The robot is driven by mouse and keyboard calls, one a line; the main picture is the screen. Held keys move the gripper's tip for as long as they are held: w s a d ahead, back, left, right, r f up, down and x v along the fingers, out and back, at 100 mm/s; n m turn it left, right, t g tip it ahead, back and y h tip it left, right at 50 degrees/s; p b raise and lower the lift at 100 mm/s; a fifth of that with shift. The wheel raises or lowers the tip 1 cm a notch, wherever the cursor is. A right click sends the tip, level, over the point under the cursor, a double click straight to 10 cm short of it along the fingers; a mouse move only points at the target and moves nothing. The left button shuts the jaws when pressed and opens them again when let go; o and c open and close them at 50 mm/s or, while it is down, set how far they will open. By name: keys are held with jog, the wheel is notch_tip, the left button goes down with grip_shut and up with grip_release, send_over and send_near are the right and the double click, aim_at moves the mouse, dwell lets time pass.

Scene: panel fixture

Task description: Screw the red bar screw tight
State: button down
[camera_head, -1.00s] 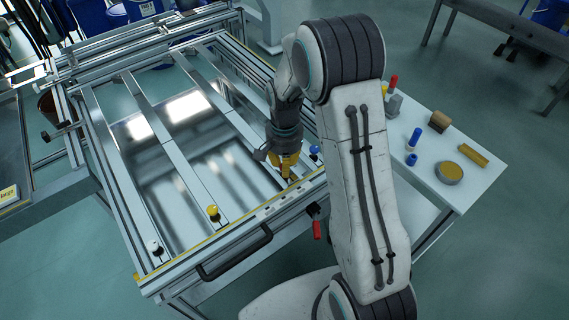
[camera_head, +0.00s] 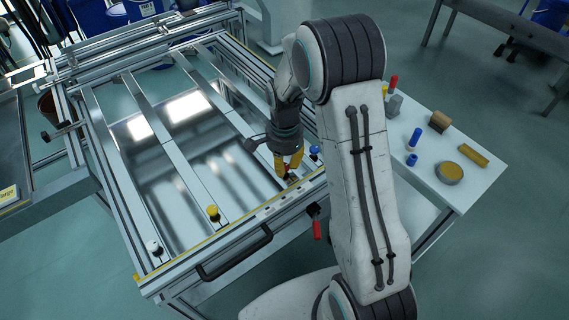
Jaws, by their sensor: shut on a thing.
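The red bar screw (camera_head: 289,168) shows as a small patch of red at the front rail of the panel fixture (camera_head: 250,228). My gripper (camera_head: 289,166) points down over it, with its yellow fingers on both sides of the red head. The fingers are shut on the screw, and they hide most of it. I cannot see how deep the screw sits.
A blue knob (camera_head: 315,151) stands close to the right of my gripper. A yellow knob (camera_head: 212,211) and a white knob (camera_head: 153,246) stand farther left along the front rail. A black handle (camera_head: 235,255) sticks out in front. A white side table (camera_head: 440,185) holds several small parts.

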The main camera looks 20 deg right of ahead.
aim_at(285, 166)
jog(key=shift+s+f, duration=0.1)
jog(key=c, duration=1)
grip_release()
notch_tip(285, 166, up, 12)
jog(key=shift+r, duration=0.1)
